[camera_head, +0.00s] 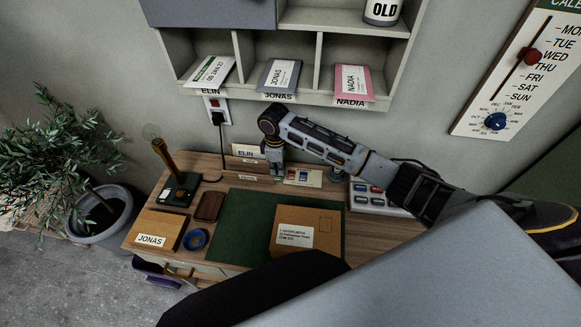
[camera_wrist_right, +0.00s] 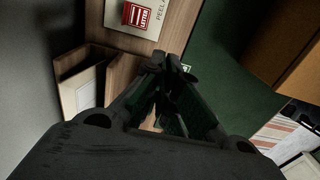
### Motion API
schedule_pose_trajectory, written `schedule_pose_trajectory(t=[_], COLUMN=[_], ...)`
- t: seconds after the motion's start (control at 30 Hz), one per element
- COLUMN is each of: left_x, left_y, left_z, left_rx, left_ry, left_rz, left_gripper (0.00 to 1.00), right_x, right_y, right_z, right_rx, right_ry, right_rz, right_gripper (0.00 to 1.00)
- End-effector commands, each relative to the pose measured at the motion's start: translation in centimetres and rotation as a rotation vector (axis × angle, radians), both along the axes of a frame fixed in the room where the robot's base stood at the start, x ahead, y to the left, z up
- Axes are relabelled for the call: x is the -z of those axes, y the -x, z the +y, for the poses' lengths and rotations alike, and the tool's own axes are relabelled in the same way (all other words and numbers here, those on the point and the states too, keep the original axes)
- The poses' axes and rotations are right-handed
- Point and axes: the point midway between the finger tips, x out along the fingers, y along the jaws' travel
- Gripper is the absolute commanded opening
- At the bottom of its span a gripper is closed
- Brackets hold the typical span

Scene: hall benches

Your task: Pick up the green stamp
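My right gripper (camera_head: 275,168) points down at the back of the desk, just left of the cream stamp sheet (camera_head: 316,180). In the right wrist view its fingertips (camera_wrist_right: 172,64) are closed together. A small green and white patch (camera_wrist_right: 186,67) shows right at the fingertips, off the sheet; it looks like the edge of the green stamp, mostly hidden by the fingers. The sheet (camera_wrist_right: 118,18) carries a red letter stamp (camera_wrist_right: 138,15). My left gripper is out of view.
A brown parcel (camera_head: 315,222) lies on the green mat (camera_head: 235,220). Left are a JONAS box (camera_head: 153,228), blue tape (camera_head: 196,240), a brown tray (camera_head: 209,206) and a lamp (camera_head: 178,190). An ELIN card holder (camera_head: 244,163) stands behind. Cubbyholes (camera_head: 318,60) hang above.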

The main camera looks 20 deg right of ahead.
Motion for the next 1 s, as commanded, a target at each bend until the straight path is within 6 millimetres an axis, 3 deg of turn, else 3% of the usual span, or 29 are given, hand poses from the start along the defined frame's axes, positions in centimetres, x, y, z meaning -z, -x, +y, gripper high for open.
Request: schedule_pose_trajectory(t=[0.3, 1.0], left_x=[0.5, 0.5], left_y=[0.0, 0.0], left_z=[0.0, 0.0], left_rx=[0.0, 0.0], left_ry=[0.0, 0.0], left_rz=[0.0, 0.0], left_gripper=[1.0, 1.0], right_x=[0.0, 0.0], right_y=[-0.3, -0.4], right_z=[2.8, 3.1], right_rx=[0.0, -0.001], right_ry=[-0.001, 0.0], right_rz=[-0.001, 0.0], right_gripper=[0.0, 0.0])
